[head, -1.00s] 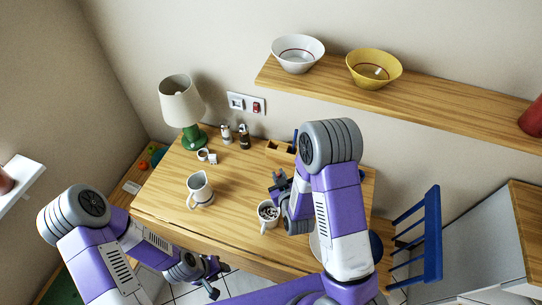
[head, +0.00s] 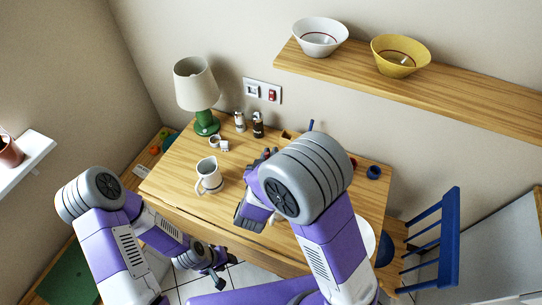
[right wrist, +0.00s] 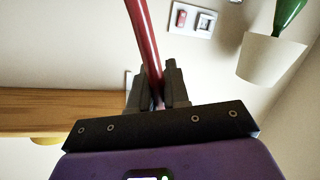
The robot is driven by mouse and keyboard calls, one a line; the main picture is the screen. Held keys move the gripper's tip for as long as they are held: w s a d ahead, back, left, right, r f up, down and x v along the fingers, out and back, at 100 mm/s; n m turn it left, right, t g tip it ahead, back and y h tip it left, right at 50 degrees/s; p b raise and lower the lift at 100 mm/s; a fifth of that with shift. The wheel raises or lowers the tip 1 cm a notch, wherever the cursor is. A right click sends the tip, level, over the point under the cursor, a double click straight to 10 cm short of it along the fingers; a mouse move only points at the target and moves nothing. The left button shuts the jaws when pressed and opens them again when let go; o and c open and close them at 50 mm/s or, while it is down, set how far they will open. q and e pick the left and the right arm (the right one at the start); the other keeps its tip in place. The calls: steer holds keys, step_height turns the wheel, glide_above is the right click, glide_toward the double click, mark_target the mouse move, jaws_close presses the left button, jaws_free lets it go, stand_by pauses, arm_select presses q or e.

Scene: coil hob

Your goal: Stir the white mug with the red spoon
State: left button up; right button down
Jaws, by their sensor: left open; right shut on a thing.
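My right gripper (right wrist: 157,88) is shut on the red spoon (right wrist: 146,35), whose red handle rises from between the fingers in the right wrist view. The end of the spoon is out of that frame. In the head view my right arm reaches over the middle of the table and covers most of that gripper. The white mug is hidden behind this arm, so I cannot tell how the spoon stands to it. My left gripper (head: 218,284) is open and empty, low in front of the table's front edge.
A white jug (head: 209,176) stands left of my right arm on the wooden table (head: 172,186). A green lamp (head: 206,124), shakers (head: 258,126) and small white items are at the back. A white plate (head: 367,236) and a blue cup (head: 374,172) are at the right.

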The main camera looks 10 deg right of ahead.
step_height(320, 180, down, 13)
steer(key=b, duration=1.2)
steer(key=shift+s, duration=0.2)
stand_by(0.9)
steer(key=shift+d, duration=0.15)
